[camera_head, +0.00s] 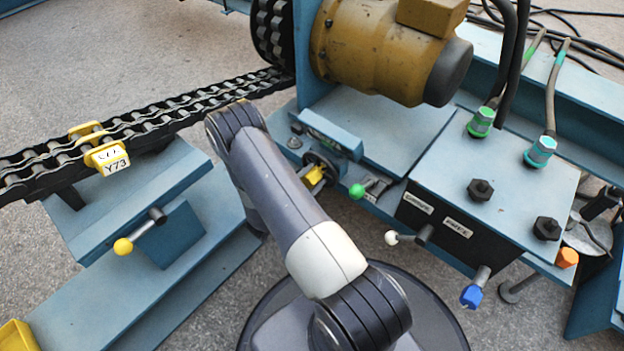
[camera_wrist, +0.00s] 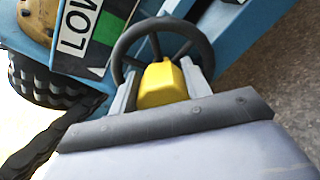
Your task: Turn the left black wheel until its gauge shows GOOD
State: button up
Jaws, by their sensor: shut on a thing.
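The black wheel (camera_wrist: 117,55) is close up in the wrist view, with a yellow knob (camera_wrist: 162,86) at its near side. My gripper (camera_wrist: 160,76) is shut on this yellow knob, one grey finger on each side. The wheel also shows in the head view (camera_head: 331,162), partly hidden behind my arm, with the yellow knob (camera_head: 315,176) in front. The gauge (camera_wrist: 97,30) beside the wheel shows the word LOW and a green band. Its right part is hidden behind the wheel, and I cannot make out a pointer.
A chain (camera_head: 190,103) with a yellow tag Y73 runs left of my arm. A yellow-knobbed lever (camera_head: 123,246) is at lower left. A green-knobbed lever (camera_head: 357,191), a white-knobbed lever (camera_head: 391,238) and a blue control box (camera_head: 490,170) stand to the right. A brown motor (camera_head: 385,50) is above.

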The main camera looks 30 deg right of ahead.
jog(key=shift+m, duration=0.3)
jog(key=o, duration=1.4)
jog(key=shift+c, duration=0.2)
jog(key=shift+a, duration=0.1)
jog(key=p+v, duration=0.2)
jog(key=v, duration=0.8)
jog(key=shift+s+a+p, duration=0.2)
jog(key=shift+a+p, duration=0.1)
jog(key=shift+a, duration=0.05)
jog(key=shift+d, duration=0.1)
